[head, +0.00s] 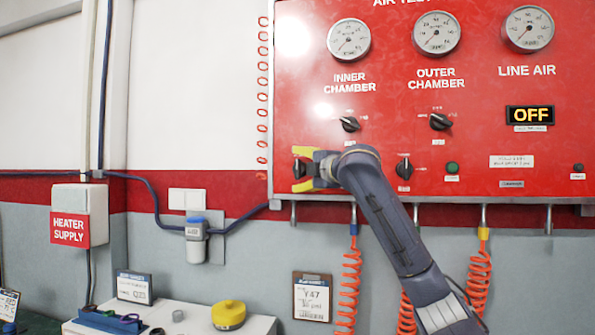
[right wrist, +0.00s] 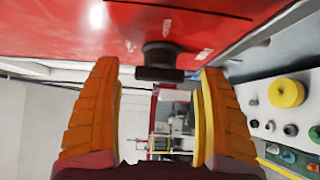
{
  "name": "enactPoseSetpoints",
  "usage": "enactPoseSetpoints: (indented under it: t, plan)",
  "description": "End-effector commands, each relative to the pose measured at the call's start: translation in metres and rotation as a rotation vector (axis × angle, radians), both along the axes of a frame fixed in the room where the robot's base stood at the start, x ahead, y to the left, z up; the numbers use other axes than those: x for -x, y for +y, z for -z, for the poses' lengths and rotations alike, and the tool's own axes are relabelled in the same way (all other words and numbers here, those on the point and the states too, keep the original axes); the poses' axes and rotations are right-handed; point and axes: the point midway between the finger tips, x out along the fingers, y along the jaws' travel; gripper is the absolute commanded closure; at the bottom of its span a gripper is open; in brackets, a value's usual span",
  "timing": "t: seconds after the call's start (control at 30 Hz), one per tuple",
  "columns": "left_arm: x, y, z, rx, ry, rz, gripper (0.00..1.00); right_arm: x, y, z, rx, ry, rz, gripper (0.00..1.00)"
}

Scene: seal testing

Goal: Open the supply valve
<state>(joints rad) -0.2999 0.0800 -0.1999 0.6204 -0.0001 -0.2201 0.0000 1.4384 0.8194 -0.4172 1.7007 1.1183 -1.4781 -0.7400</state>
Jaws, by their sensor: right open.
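A black knob (head: 298,167) sits at the lower left of the red test panel (head: 385,110). It also shows in the right wrist view (right wrist: 160,62), standing out from the red face. I cannot read a label for it. My right gripper (head: 302,169) is open, with its yellow fingers above and below this knob. In the right wrist view the knob lies between the fingertips (right wrist: 160,68), with a gap on each side. My left gripper is not in view.
Other black knobs (head: 440,121) and a green button (head: 452,168) are on the panel. Three gauges (head: 349,39) sit above, and a display (head: 530,115) reads OFF. Orange coiled hoses (head: 350,285) hang below. A bench (head: 255,325) with a yellow round part (head: 229,314) stands lower left.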

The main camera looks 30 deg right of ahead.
Motion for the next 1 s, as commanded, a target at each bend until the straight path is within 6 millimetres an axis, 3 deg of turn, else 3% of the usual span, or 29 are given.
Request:
enactPoseSetpoints:
  t: [0.23, 0.63, 1.0]
  plan:
    - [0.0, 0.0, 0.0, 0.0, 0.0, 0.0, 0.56, -0.016, 0.0, 0.0, -0.001, -0.001, 0.0, 0.24]
    - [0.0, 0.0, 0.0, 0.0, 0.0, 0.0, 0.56, -0.018, 0.0, 0.0, 0.0, 0.0, 0.0, 0.24]
    - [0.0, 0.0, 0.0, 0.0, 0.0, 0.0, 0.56, -0.018, 0.0, 0.0, 0.0, 0.0, 0.0, 0.67]
